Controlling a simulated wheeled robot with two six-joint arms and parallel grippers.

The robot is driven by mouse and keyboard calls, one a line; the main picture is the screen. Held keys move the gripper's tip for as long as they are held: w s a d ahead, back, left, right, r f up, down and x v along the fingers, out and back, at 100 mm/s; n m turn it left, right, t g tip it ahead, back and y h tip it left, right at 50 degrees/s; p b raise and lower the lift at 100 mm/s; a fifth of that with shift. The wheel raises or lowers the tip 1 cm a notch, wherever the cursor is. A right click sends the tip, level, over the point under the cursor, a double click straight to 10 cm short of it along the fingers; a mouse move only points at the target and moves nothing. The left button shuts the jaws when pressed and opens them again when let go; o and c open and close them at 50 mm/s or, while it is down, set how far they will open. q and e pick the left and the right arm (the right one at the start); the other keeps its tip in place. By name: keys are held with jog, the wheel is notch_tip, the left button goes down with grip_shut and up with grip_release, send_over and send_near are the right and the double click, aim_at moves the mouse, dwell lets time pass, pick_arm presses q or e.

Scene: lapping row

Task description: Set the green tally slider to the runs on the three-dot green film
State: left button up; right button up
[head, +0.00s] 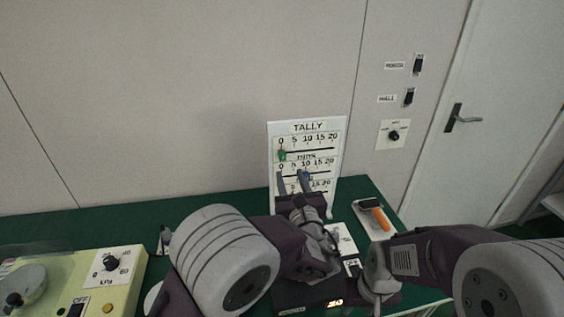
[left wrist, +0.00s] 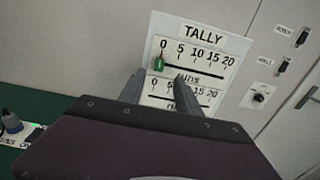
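The white tally board (head: 335,150) stands upright against the wall at the back of the bench. The green tally slider (head: 282,155) sits at the 0 end of the top scale, and it also shows in the left wrist view (left wrist: 158,63). My left gripper (head: 293,183) is in front of the board, below the green slider. Its two fingers (left wrist: 160,91) are apart, with nothing seen between them. My right arm comes in from the right; its fingers cannot be made out. I cannot make out a three-dot green film.
A blue slider (head: 307,176) on a lower scale is close to my left fingers. An orange-handled tool (head: 379,217) lies on a pale tray at the right. A yellow-green machine (head: 66,288) with a knob stands at the left. Wall switches are right of the board.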

aim_at(283, 158)
pick_arm(q)
jog(key=w, duration=0.3)
jog(key=w+a, duration=0.1)
jog(key=w, duration=0.2)
jog(key=w+a+p, duration=0.1)
jog(key=w, duration=0.2)
jog(key=shift+w+f, duration=0.15)
jog(key=shift+w, duration=0.15)
jog(key=shift+s, duration=0.1)
grip_shut()
dwell(0.8)
